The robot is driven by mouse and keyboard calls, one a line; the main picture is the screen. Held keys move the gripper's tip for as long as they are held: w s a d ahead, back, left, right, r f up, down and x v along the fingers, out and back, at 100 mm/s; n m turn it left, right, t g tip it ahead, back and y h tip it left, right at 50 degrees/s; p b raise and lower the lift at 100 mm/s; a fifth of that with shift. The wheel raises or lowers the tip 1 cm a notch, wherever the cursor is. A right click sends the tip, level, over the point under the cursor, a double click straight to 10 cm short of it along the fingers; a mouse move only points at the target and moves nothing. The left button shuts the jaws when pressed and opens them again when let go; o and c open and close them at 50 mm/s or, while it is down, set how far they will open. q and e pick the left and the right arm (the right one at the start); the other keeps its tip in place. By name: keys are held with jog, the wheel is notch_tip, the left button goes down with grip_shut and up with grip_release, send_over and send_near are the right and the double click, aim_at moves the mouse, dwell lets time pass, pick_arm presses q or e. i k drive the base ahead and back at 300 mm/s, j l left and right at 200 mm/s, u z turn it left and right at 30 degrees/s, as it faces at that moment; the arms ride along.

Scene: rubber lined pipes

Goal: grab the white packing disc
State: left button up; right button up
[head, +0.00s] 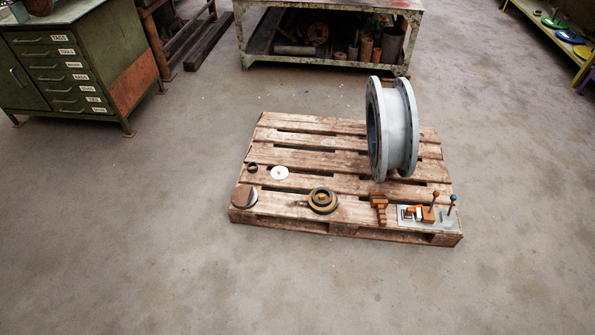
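A small white disc (280,173) lies flat on the left part of a wooden pallet (330,160). A small dark ring (252,168) lies just left of it, apart from it. A brown and dark round piece (244,196) lies at the pallet's front left corner. Neither of my grippers shows in the head view.
On the pallet, a large grey flanged pipe (398,125) stands at the right. A green cabinet (65,70) and a bench (330,55) stand behind. The front floor is clear.

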aim_at(278, 172)
jog(key=i+j+z, duration=0.25)
jog(key=i+z, duration=0.2)
jog(key=i+j+z, duration=0.3)
jog(key=z, duration=0.15)
